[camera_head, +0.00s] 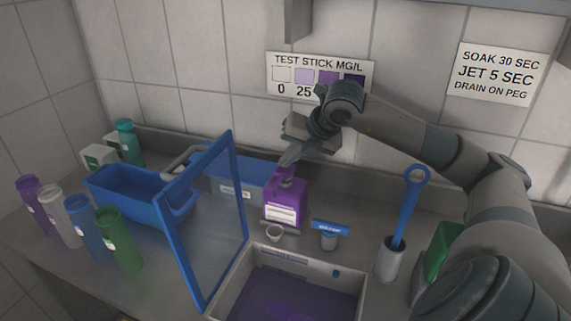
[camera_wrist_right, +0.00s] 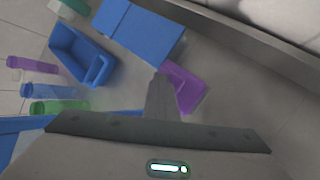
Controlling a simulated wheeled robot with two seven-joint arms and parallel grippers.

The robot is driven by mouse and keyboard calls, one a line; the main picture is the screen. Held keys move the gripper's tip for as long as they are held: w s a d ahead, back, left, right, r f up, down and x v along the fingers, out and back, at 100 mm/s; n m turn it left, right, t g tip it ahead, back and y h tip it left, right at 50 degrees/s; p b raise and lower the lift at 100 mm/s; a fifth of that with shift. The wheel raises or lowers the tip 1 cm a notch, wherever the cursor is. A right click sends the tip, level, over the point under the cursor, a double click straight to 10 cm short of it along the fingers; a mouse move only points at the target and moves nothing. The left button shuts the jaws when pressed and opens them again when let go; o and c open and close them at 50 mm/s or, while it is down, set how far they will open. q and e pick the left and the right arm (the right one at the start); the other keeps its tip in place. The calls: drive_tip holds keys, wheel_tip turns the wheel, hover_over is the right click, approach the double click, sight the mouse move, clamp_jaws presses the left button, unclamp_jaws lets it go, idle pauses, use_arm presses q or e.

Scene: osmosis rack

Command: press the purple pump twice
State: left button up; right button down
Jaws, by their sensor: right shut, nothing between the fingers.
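The purple pump bottle (camera_head: 285,204) with a white label stands on the counter behind the sink, near the middle of the head view. My right gripper (camera_head: 286,161) is shut and empty. It points down, with its fingertips right at the top of the pump; I cannot tell whether they touch it. In the right wrist view the shut fingers (camera_wrist_right: 160,95) overlap the edge of the purple bottle (camera_wrist_right: 184,88) and hide part of it. The pump head is mostly hidden. My left gripper is not in view.
A blue framed screen (camera_head: 215,220) stands upright left of the bottle. A small cup (camera_head: 274,233) and a blue-topped grey item (camera_head: 329,238) stand in front. A sink (camera_head: 250,285) with purple liquid is nearest. A blue tub (camera_head: 130,195) and several bottles are left; a blue-handled brush (camera_head: 411,200) is right.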

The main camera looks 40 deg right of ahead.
sight(288, 170)
drive_tip(key=shift+r+p, duration=0.55)
drive_tip(key=shift+p, duration=0.05)
drive_tip(key=shift+w+r, duration=0.15)
drive_tip(key=shift+r, duration=0.2)
drive_tip(key=shift+r+p, duration=0.15)
drive_tip(key=shift+p, duration=0.15)
wheel_tip(288, 170, up, 5)
drive_tip(key=p, duration=0.3)
drive_tip(key=shift+d, duration=0.1)
idle(0.8)
